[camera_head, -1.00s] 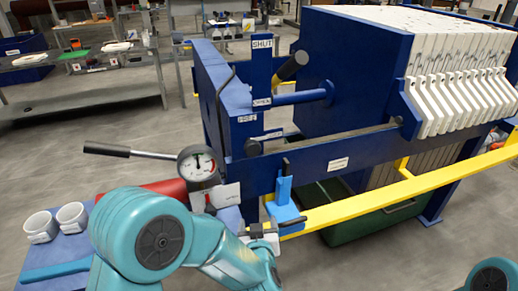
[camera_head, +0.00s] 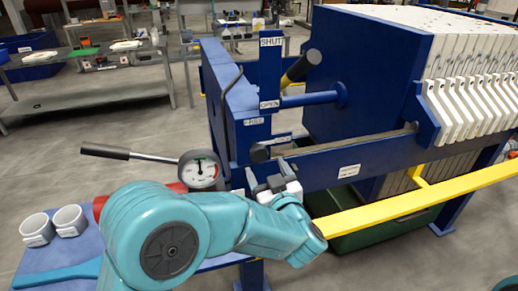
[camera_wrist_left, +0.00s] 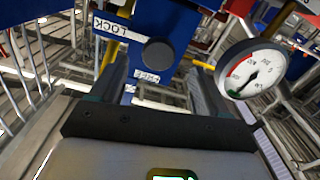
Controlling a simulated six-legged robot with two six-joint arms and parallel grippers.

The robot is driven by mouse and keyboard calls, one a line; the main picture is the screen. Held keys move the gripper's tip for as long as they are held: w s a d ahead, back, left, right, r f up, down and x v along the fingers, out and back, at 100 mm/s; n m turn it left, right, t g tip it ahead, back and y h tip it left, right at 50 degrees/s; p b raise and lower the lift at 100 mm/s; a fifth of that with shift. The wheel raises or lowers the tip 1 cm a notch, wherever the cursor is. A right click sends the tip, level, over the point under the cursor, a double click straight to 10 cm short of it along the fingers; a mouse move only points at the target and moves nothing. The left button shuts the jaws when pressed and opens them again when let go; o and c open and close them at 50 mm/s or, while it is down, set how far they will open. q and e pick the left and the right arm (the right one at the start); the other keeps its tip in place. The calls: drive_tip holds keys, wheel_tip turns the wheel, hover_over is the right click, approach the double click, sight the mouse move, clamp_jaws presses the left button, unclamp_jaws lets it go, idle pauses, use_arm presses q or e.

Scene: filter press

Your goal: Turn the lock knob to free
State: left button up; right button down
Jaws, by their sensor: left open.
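The lock knob (camera_head: 259,152) is a dark round knob on the blue frame of the press, beside small white labels. In the left wrist view the knob (camera_wrist_left: 158,54) is near the top centre, with a LOCK label (camera_wrist_left: 118,28) to its upper left and a FREE label (camera_wrist_left: 147,76) below it. My left gripper (camera_head: 267,175) is open, just below the knob in the head view. In the left wrist view its two dark fingers (camera_wrist_left: 160,88) stand apart, with the knob in line between them. I cannot tell contact. My right gripper is out of view.
A pressure gauge (camera_head: 200,168) and a black-ended lever (camera_head: 106,152) are left of the knob. A SHUT/OPEN post (camera_head: 270,70) and a yellow-and-black handle (camera_head: 302,66) rise above. A yellow rail (camera_head: 400,206) runs right. Two white cups (camera_head: 69,220) stand on the blue bench.

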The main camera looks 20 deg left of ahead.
sight(260, 157)
use_arm(q)
drive_tip(key=p+x, duration=0.1)
drive_tip(key=x, duration=0.7)
drive_tip(key=c, duration=1)
